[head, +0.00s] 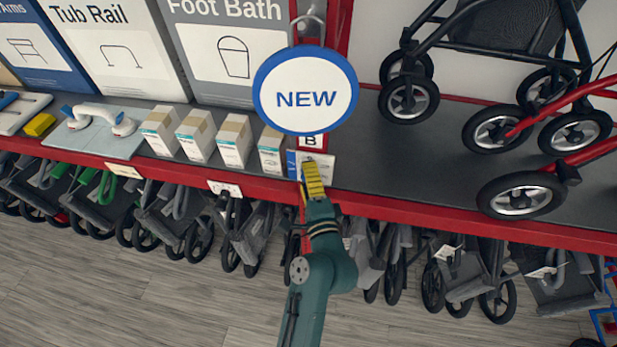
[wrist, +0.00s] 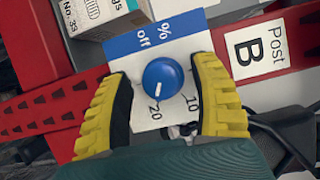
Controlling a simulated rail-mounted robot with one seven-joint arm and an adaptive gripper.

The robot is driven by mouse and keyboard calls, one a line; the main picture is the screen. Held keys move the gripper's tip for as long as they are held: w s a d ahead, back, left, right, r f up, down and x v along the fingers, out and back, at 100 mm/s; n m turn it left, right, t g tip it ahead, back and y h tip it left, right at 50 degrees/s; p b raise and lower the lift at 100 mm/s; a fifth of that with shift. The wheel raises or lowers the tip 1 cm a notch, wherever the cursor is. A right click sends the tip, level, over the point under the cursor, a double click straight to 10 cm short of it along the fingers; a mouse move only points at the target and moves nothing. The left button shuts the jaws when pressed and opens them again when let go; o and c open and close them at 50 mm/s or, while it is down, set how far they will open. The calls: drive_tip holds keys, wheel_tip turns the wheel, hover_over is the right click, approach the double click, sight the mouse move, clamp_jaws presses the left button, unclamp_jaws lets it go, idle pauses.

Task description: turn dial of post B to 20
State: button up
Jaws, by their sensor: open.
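The blue dial (wrist: 162,78) of post B sits on a white card (wrist: 148,52) with a blue "% off" header. Its white pointer mark faces down and slightly left in the wrist view, towards the printed "20"; a "10" is printed to the right. The "Post B" label (wrist: 258,50) is beside the card, and its B sign (head: 311,141) shows in the head view. My gripper (wrist: 160,76) is open, its yellow fingers on either side of the dial with gaps to it. In the head view my gripper (head: 313,180) covers the dial, and part of the card (head: 325,163) shows.
A round "NEW" sign (head: 305,97) hangs above the post. Small white boxes (head: 235,140) stand on the shelf to the left, one close to the card. Wheeled walkers stand on the shelf (head: 400,155) to the right, and folded ones below its red edge (head: 400,214).

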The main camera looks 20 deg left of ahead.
drive_tip(key=v, duration=1.2)
drive_tip(key=w+d+r+n+t, duration=0.2)
drive_tip(key=r+n, duration=0.1)
drive_tip(key=r, duration=0.7)
drive_tip(key=w+d+r+n+t, duration=0.1)
drive_tip(key=d+r+n+t, duration=0.15)
drive_tip(key=r, duration=0.85)
drive_tip(key=s+d+r+n+t+h, duration=0.3)
drive_tip(key=s+d+r+n+h, duration=0.2)
drive_tip(key=s+d+r+h, duration=0.5)
wheel_tip(320, 180, up, 19)
drive_tip(key=w+d+h+p, duration=0.1)
drive_tip(key=p, duration=1.6)
drive_tip(key=shift+w+d+n, duration=0.2)
drive_tip(key=shift+w+n, duration=0.15)
drive_tip(key=shift+w, duration=0.05)
